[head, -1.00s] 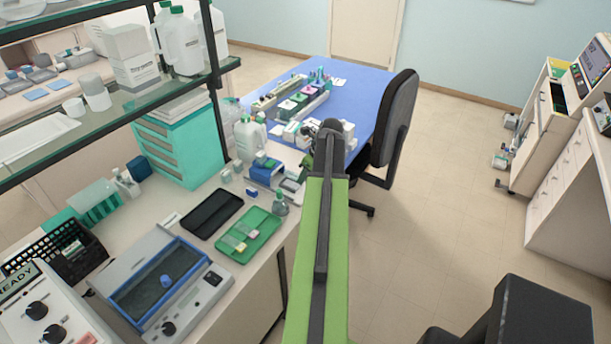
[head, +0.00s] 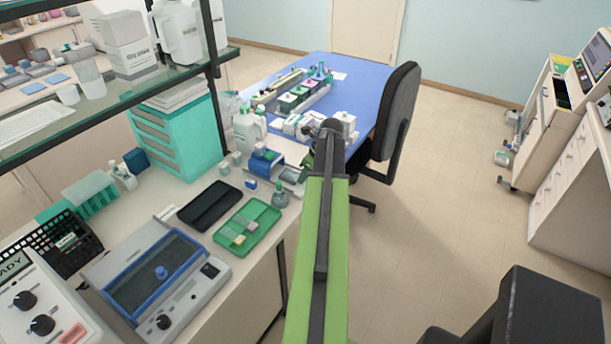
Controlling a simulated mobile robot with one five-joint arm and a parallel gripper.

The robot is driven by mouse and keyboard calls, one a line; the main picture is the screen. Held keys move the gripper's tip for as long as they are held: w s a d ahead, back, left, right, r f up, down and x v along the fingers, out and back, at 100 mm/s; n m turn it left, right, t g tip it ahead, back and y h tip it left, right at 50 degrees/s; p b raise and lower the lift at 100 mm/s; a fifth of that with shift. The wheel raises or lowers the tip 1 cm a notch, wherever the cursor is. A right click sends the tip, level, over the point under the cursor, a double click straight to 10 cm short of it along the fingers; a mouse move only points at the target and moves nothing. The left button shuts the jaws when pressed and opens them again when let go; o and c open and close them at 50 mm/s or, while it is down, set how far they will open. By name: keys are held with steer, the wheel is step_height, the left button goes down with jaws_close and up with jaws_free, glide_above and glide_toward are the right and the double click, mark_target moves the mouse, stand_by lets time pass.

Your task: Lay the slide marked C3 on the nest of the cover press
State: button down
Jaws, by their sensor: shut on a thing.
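My arm reaches away from the head camera. My gripper (head: 308,160) is at its far end, mostly hidden behind the arm, close to the right edge of the bench. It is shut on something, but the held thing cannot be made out. No slide marked C3 can be read. A green tray (head: 262,240) on the bench holds a few small pale pieces, too small to read.
A black tray (head: 209,205), a grey device with a blue-rimmed window (head: 155,285) and a teal drawer unit (head: 178,140) stand on the bench. A glass shelf (head: 120,90) overhangs the left. A blue table (head: 350,85) and black chair (head: 395,125) lie beyond.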

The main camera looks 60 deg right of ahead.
steer(key=shift+f, duration=0.25)
steer(key=c, duration=1)
jaws_free()
steer(key=shift+r, duration=0.15)
steer(key=p+v, duration=1.5)
steer(key=v, duration=0.2)
steer(key=shift+r+p, duration=0.15)
steer(key=shift+p, duration=0.25)
steer(key=shift+s, duration=0.1)
